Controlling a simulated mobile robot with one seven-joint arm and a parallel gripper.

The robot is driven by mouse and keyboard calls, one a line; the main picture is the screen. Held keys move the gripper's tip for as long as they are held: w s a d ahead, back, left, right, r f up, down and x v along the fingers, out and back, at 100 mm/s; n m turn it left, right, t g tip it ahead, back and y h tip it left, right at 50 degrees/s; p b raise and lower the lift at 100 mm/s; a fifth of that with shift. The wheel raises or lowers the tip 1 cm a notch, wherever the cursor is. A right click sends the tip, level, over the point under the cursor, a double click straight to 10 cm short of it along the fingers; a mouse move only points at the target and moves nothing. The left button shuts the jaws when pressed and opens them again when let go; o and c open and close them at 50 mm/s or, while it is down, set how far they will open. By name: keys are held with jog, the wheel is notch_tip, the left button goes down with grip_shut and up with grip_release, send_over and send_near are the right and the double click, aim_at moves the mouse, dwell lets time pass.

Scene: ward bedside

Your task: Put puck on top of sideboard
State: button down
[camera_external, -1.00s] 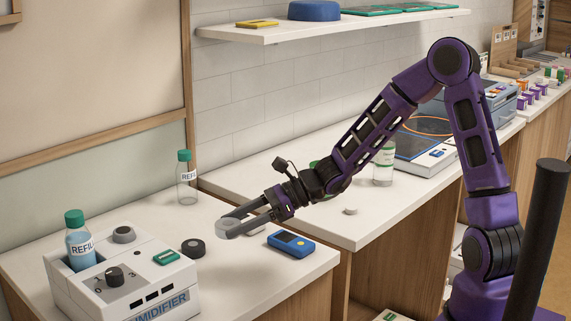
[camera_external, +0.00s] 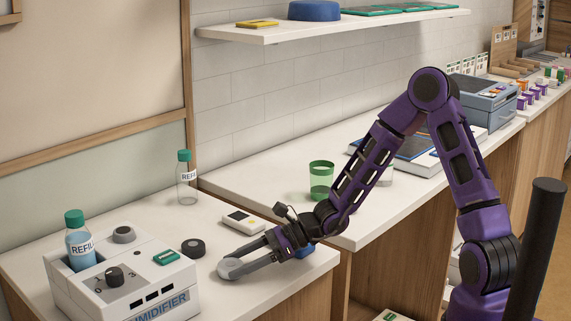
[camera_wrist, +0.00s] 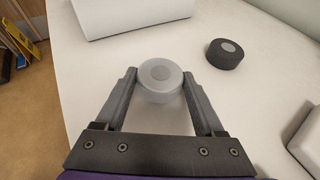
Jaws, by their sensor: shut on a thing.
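A round grey puck (camera_external: 228,268) is held between the fingertips of my gripper (camera_external: 240,262). It also shows in the wrist view (camera_wrist: 162,80), with a finger on either side of it. The puck is over the front part of the white-topped cabinet (camera_external: 215,295) at the left, which I take as the sideboard. It is at or very close to the white top; I cannot tell whether it touches. A dark puck-like disc with a grey centre (camera_external: 193,248) lies apart on the same top, seen also in the wrist view (camera_wrist: 225,53).
A green cup (camera_external: 320,180) stands on the counter to the right.

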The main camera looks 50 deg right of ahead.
jog(key=shift+f, duration=0.2)
grip_release()
jog(key=shift+s+d+r, duration=0.1)
jog(key=shift+d+r, duration=0.05)
jog(key=shift+r, duration=0.2)
jog(key=p+v, duration=0.2)
jog(key=v, duration=0.9)
jog(key=shift+s+d+p, duration=0.2)
jog(key=shift+d+p, duration=0.05)
jog(key=shift+p, duration=0.1)
